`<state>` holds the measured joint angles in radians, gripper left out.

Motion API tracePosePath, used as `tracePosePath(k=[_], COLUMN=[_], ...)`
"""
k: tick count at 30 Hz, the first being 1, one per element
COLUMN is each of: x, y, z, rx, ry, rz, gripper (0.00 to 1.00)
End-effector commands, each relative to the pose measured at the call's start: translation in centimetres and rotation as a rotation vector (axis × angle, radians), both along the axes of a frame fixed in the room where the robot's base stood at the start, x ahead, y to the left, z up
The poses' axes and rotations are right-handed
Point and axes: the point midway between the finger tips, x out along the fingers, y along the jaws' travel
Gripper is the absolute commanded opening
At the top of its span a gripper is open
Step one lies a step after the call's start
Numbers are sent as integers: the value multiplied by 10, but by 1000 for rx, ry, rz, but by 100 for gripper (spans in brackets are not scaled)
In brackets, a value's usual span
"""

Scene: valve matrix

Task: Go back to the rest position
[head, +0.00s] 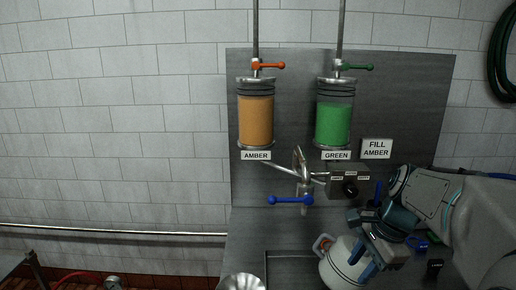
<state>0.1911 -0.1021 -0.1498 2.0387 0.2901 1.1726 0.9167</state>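My gripper (363,261) is at the lower right in the head view, with blue fingers pointing down and left. It overlaps a white rounded vessel (336,270) with a red-and-grey handle part at its upper left. I cannot tell whether the fingers touch the vessel or are in front of it, nor whether they are open or shut. The amber cylinder (256,120) and green cylinder (333,124) hang on the grey panel, with an orange lever (268,66) and a green lever (357,67) above them. A blue lever (290,200) sits on the pipe below.
A metal bowl (241,282) is at the bottom edge. A dark hose (503,55) hangs at upper right. The tiled wall at left is clear.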

Motion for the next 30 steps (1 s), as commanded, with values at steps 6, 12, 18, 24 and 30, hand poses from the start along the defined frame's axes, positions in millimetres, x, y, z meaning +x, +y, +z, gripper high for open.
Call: tracePosePath(k=[6,12,18,24,30], x=[-47,-93,-114,-117,-117], y=[36,60,67,67,67], z=[-48,-95,-118,-119,-119], rx=[-167,-362,-468,-483,-482], ry=[-123,-231,-271,-275,-275], rz=[476,1000,1274,1318,1314], gripper=[32,32,32,32,32])
